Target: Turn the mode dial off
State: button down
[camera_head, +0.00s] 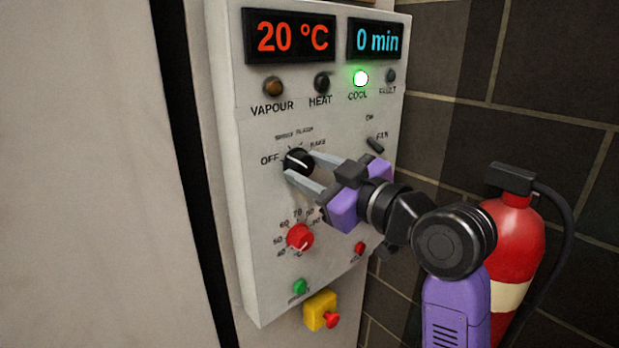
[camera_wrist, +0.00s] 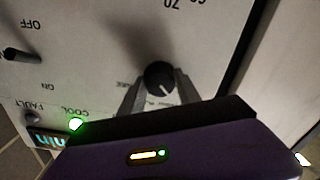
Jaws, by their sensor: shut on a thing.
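The mode dial (camera_head: 298,160) is a round black knob with a white pointer line, on the pale control panel. Its marks run from OFF at its left, over the top, to BAKE at its right. My gripper (camera_head: 301,164) is shut on the dial, one grey finger on its upper right side and one on its lower left. In the wrist view, which is upside down, the dial (camera_wrist: 160,76) sits between the fingertips (camera_wrist: 160,83). The pointer line there runs to the lower right, which is the panel's upper left. Its exact mark is hard to read.
A red dial (camera_head: 300,238) sits below, with a green button (camera_head: 300,287) and a yellow-and-red stop button (camera_head: 321,312) lower down. A fan switch (camera_head: 375,144) is at right. The green COOL lamp (camera_head: 361,79) is lit. A fire extinguisher (camera_head: 516,245) stands right of the panel.

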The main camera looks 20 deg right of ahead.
jog(key=shift+n+b, duration=1.2)
jog(key=shift+n, duration=1.1)
jog(key=c, duration=0.9)
grip_release()
jog(key=shift+o, duration=0.2)
jog(key=shift+s, duration=0.1)
jog(key=b+v, duration=0.1)
jog(key=v, duration=0.6)
jog(key=shift+s, duration=0.3)
jog(key=shift+d, duration=0.1)
